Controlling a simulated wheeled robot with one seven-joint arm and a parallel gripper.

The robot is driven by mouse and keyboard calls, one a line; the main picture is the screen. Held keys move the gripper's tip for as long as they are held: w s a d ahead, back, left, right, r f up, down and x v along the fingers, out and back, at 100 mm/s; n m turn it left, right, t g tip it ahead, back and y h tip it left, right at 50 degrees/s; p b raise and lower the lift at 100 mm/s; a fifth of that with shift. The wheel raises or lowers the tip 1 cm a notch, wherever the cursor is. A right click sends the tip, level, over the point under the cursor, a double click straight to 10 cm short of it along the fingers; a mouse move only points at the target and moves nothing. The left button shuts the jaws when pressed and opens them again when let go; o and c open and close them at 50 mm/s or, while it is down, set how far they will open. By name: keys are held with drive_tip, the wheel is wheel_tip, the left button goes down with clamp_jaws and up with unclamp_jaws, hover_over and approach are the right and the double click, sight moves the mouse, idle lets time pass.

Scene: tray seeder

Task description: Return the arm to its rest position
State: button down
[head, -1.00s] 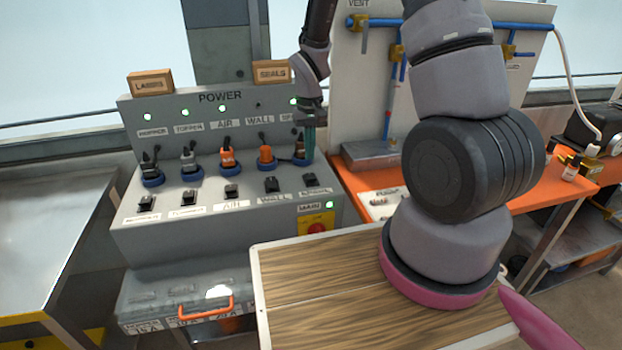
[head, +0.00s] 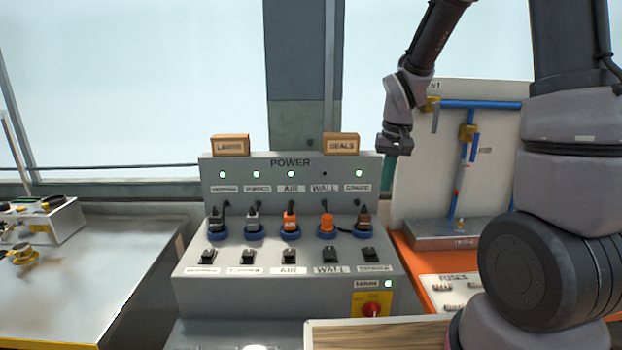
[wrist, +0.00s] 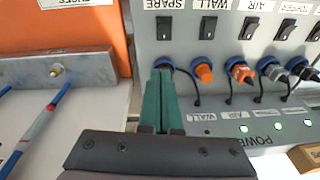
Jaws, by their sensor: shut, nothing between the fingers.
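My gripper (head: 396,146) hangs from my arm above and to the right of the power panel (head: 300,172) in the head view, apart from it. In the wrist view its two teal fingers (wrist: 158,85) lie together, with nothing held between them. They overlap the view of the panel's edge near the spare plug. My arm comes down from the top right, and its thick dark joint covers part of the right side of the head view.
The panel carries several plugs and switches, a red main switch (head: 372,309) and two label blocks, lasers (head: 230,145) and seals (head: 341,145). A pipe board (head: 420,165) stands to the right over an orange bench (head: 410,265). A metal table (head: 90,270) is at left.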

drive_tip(key=s+d+r+m+t, duration=0.1)
drive_tip(key=s+d+r+t, duration=0.1)
drive_tip(key=s+r, duration=0.7)
drive_tip(key=s+d+r+m+t+y, duration=0.1)
drive_tip(key=s+r+m+t, duration=0.1)
drive_tip(key=s+r, duration=0.6)
wheel_tip(320, 180, up, 4)
drive_tip(key=shift+s+d+r+t, duration=0.2)
drive_tip(key=shift+s+d+t, duration=0.15)
drive_tip(key=shift+t, duration=0.35)
